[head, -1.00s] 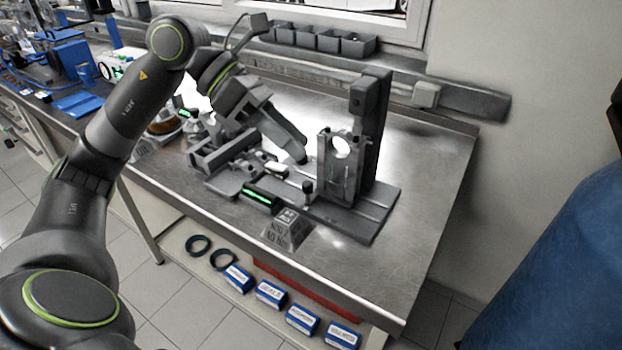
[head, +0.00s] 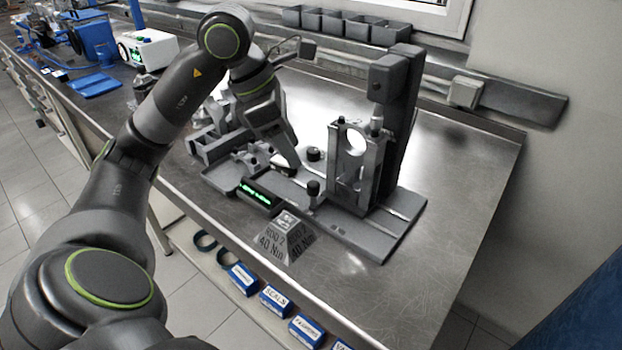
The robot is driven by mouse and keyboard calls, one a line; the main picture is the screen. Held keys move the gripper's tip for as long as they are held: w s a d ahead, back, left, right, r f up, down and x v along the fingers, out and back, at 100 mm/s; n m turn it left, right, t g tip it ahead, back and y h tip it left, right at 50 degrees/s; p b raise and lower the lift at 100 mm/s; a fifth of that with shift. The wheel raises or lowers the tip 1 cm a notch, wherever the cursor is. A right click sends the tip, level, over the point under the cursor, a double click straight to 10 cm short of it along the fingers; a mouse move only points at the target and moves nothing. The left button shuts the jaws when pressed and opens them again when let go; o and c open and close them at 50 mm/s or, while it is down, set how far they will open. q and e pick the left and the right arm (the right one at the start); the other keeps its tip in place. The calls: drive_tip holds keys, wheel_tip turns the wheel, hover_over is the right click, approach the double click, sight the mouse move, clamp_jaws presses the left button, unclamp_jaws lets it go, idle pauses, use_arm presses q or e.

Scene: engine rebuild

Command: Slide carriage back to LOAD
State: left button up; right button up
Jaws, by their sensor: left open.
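A grey press fixture with a tall dark column (head: 402,125) stands on a slotted base plate (head: 385,235) on the steel bench. An upright grey frame with a round hole (head: 348,172) stands just left of the column; it appears to be the carriage's place, but I cannot tell the carriage's exact outline. Black knobs (head: 313,187) stand left of this frame. My left gripper (head: 290,163) points down over the left part of the fixture, left of the knobs. It is open, and no object shows between its fingers. Its arm hides part of the fixture. My right gripper is out of view.
A green-lit display (head: 256,192) and a pyramid-shaped label block marked 40 Nm (head: 285,238) sit at the fixture's front. Dark bins (head: 340,24) line the back ledge. The bench's right side (head: 465,165) is clear. Blue-white boxes (head: 275,300) lie below.

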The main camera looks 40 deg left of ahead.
sight(312, 183)
use_arm(q)
drive_tip(key=x, duration=0.5)
drive_tip(key=shift+s+d, duration=0.1)
drive_tip(key=x, duration=0.3)
drive_tip(key=shift+f, duration=0.1)
drive_tip(key=shift+w+d+f, duration=0.15)
drive_tip(key=shift+w+f, duration=0.1)
drive_tip(key=shift+f, duration=0.3)
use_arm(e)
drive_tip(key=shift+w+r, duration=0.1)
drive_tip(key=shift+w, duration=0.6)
use_arm(q)
clamp_jaws()
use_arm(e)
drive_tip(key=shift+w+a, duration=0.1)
